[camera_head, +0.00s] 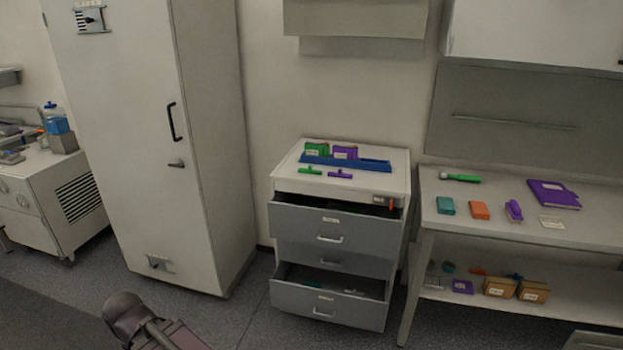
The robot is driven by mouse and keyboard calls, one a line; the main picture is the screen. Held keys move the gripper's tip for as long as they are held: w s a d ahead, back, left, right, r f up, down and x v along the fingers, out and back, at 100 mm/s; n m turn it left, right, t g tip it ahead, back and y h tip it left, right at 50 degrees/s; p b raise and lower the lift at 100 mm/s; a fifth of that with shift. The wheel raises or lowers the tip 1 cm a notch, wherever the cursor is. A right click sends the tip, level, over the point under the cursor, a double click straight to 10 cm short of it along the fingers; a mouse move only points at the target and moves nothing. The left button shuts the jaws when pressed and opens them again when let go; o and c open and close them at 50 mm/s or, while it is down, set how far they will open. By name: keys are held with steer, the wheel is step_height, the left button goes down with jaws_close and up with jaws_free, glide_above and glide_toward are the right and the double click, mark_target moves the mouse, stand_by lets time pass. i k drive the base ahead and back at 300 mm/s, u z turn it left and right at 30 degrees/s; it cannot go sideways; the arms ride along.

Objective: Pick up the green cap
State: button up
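A small flat green piece (310,171) lies on top of the drawer cabinet, in front of a blue tray, and may be the green cap. A similar purple piece (340,174) lies just to its right. A green block (316,150) with a white label stands in the blue tray (375,165), beside a purple block (345,153). A green-ended stick-like object (462,178) lies on the bench at right. I cannot tell for certain which green thing is the cap. Part of my arm shows at the lower left, well away from the cabinet. My gripper's fingers are not visible.
The cabinet's top drawer (330,224) and bottom drawer (330,305) are pulled open. A tall white locker (135,140) stands left of it. The bench (580,230) at right holds teal, orange and purple items. Floor in front of the cabinet is clear.

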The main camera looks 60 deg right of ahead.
mark_target(309, 171)
steer(key=u, duration=0.15)
steer(key=k, duration=0.8)
steer(key=z, duration=2.3)
steer(key=i, duration=1.35)
steer(key=u, duration=0.05)
